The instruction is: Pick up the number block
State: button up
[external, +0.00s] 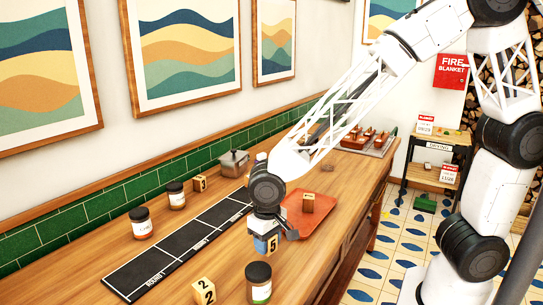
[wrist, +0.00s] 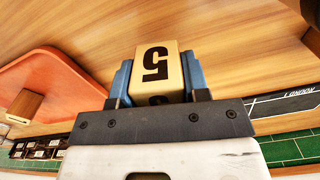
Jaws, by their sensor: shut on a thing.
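A wooden number block marked 5 (external: 273,244) is between the fingers of my gripper (external: 266,243), in front of the red tray in the external view. In the wrist view the block (wrist: 157,68) sits squarely between the two blue fingers of my gripper (wrist: 158,84), which are shut on its sides. I cannot tell whether the block touches the table or hangs just above it. Another number block, marked 2 (external: 204,291), stands at the front of the table. A block marked 3 (external: 200,183) stands by the wall.
A red tray (external: 322,228) holds a wooden block (external: 308,203). A jar (external: 258,282) stands close to my gripper at the front. A black lane board (external: 170,253) runs along the table. Two jars (external: 141,223) (external: 176,196) and a metal pot (external: 234,163) stand behind it.

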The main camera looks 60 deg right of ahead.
jog(key=s+d, duration=0.2)
jog(key=s, duration=0.1)
jog(key=s+d, duration=0.2)
jog(key=s, duration=0.2)
jog(key=s+d+r, duration=0.1)
jog(key=s+d, duration=0.1)
jog(key=s, duration=0.1)
jog(key=shift+s+d, duration=0.1)
jog(key=shift+s, duration=0.3)
jog(key=shift+r, duration=0.1)
dwell(0.3)
jog(key=shift+w+d+r, duration=0.15)
jog(key=shift+w+d, duration=0.25)
jog(key=shift+w, duration=0.25)
jog(key=w+d+r+n, duration=0.3)
jog(key=w+d+n, duration=0.1)
jog(key=w+d, duration=0.4)
notch_tip(320, 180, up, 2)
jog(key=r+n, duration=0.1)
jog(key=n, duration=0.2)
send_over(293, 215)
jog(key=shift+f, duration=0.25)
jog(key=shift+f, duration=3.15)
